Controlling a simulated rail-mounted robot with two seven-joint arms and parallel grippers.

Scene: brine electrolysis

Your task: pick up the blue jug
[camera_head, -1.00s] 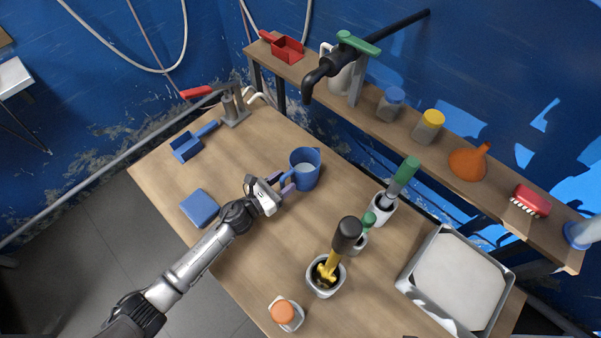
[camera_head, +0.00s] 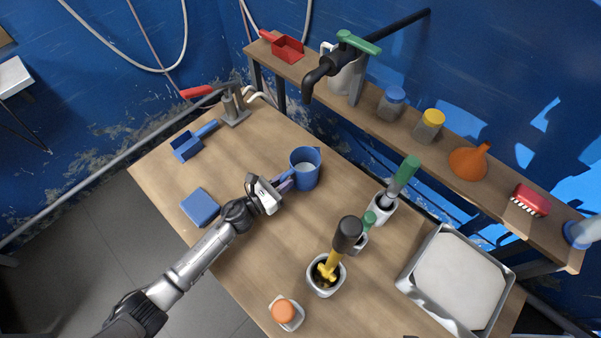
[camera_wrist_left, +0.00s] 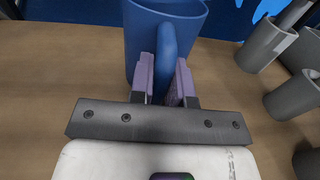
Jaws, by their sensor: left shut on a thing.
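The blue jug (camera_head: 305,170) stands upright on the wooden table, left of the middle of its back part, with whitish contents or a pale inside showing through its open top. My left gripper (camera_head: 284,182) reaches it from the front left, with its fingers at the handle. In the left wrist view the jug (camera_wrist_left: 192,38) is ahead, and its handle (camera_wrist_left: 165,65) runs between the two purple fingers. The left gripper (camera_wrist_left: 164,82) is shut on the handle. I cannot see any gap between the jug's base and the table. My right gripper is not in view.
A blue box (camera_head: 199,207) and a blue scoop (camera_head: 187,147) lie to the left. Grey pots with tools, one holding a black-and-yellow tool (camera_head: 327,275), stand to the right. A metal tray (camera_head: 460,280) is at far right. A shelf (camera_head: 365,103) with a black tap runs behind.

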